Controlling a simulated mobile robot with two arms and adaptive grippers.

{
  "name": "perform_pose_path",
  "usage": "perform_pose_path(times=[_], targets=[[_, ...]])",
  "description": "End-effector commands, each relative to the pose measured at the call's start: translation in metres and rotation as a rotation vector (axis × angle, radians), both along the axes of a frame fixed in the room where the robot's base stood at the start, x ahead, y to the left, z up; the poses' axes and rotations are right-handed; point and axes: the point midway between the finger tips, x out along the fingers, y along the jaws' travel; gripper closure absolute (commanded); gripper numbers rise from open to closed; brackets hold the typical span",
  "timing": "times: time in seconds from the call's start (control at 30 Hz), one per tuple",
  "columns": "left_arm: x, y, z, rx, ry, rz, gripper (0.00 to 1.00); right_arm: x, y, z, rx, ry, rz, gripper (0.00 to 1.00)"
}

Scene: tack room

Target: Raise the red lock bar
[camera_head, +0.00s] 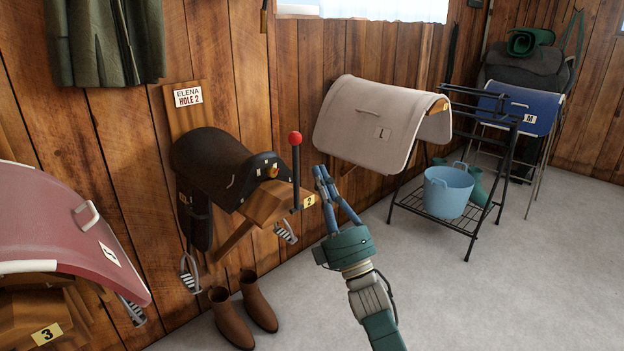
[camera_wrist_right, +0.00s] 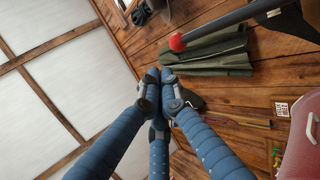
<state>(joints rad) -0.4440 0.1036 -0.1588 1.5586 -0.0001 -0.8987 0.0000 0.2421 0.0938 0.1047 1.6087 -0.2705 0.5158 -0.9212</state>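The lock bar (camera_head: 296,178) is a thin dark bar with a red ball knob (camera_head: 295,138) on top. It stands upright at the front end of the wooden saddle rack (camera_head: 270,205) marked 2. In the right wrist view the red knob (camera_wrist_right: 177,41) and its bar (camera_wrist_right: 235,19) show at the upper right, beyond the fingertips. My right gripper (camera_head: 321,172) is just right of the bar, below knob height, apart from it in the picture. Its blue fingers come together at the tips (camera_wrist_right: 160,74) with nothing between them. My left gripper is not in view.
A dark saddle (camera_head: 215,160) sits on rack 2, brown boots (camera_head: 258,302) below. A red-covered rack (camera_head: 60,225) is at left. A cream-covered rack (camera_head: 350,120), a black stand with a blue bucket (camera_head: 447,195) and a blue pad (camera_head: 520,108) are at right. Floor at lower right is clear.

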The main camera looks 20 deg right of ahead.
Motion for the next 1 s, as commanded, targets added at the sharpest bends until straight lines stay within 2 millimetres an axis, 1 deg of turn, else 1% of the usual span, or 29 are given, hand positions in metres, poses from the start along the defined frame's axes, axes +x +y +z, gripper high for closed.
perform_pose_path(times=[0.03, 0.1, 0.17, 0.3, 0.4, 0.57, 1.0], targets=[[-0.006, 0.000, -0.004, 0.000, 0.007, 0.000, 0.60, -0.010, -0.003, -0.001, -0.002, 0.003, -0.002, 1.00], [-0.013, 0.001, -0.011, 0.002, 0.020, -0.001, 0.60, -0.023, -0.006, -0.002, 0.000, 0.004, -0.002, 1.00], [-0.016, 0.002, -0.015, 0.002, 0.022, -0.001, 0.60, -0.034, -0.008, -0.002, 0.000, 0.006, -0.002, 1.00], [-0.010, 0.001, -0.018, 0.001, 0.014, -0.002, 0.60, -0.057, -0.012, -0.002, 0.000, 0.004, -0.001, 1.00], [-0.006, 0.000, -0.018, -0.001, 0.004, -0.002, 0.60, -0.067, -0.015, -0.002, 0.001, 0.004, -0.002, 1.00], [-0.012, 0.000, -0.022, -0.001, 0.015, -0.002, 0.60, -0.074, -0.016, -0.002, 0.001, 0.002, -0.001, 1.00], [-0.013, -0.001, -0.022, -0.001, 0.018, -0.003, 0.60, -0.074, -0.016, -0.002, 0.001, 0.002, -0.001, 1.00]])
